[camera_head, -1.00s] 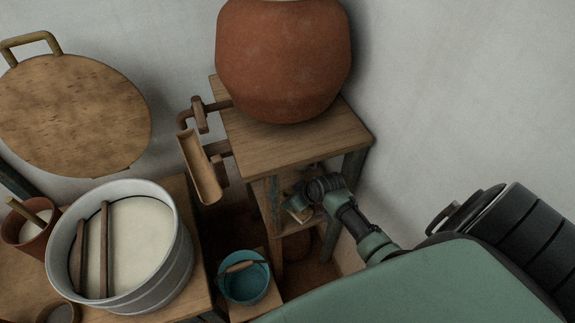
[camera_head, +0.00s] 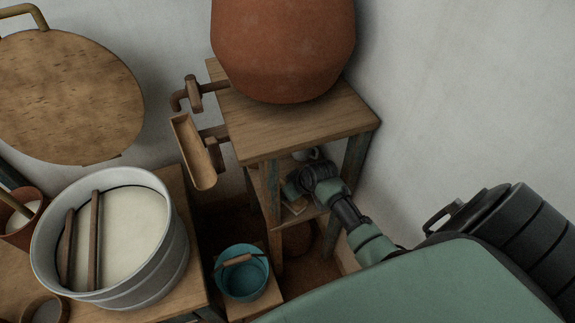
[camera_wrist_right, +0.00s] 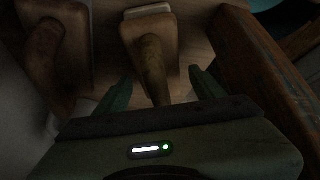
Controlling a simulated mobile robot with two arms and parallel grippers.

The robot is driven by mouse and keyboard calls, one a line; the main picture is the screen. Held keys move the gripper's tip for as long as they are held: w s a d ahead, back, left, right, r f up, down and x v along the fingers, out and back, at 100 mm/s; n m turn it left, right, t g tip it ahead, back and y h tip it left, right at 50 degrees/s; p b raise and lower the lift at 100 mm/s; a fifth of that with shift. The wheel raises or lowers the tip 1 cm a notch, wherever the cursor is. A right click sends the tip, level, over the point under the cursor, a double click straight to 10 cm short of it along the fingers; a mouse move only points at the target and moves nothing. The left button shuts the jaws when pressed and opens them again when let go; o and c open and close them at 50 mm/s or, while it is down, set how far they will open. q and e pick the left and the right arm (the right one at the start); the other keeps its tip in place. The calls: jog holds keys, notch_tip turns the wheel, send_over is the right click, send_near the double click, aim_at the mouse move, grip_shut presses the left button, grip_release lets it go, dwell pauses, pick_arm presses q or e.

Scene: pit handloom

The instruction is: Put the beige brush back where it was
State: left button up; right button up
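Dim light leaves unclear which one is the beige brush. My right gripper (camera_wrist_right: 160,92) is open, one green finger on each side of the handle, with gaps visible on both sides. In the head view, my right gripper (camera_head: 298,186) reaches to the shelf under the wooden stand; its fingertips are hard to make out. My left gripper is out of view.
The wooden stand (camera_head: 250,135) carries a large clay pot (camera_head: 283,45); its legs and top enclose the shelf (camera_head: 292,212) closely. A teal bucket (camera_head: 243,280) stands below, left of the stand. A metal tub (camera_head: 150,265) of white liquid is on a table at left.

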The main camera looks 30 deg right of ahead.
jog(key=shift+s+r, duration=0.1)
jog(key=shift+r, duration=0.15)
jog(key=p+v, duration=0.2)
jog(key=v, duration=0.9)
jog(key=shift+s+r, duration=0.1)
jog(key=shift+r, duration=0.15)
dwell(1.0)
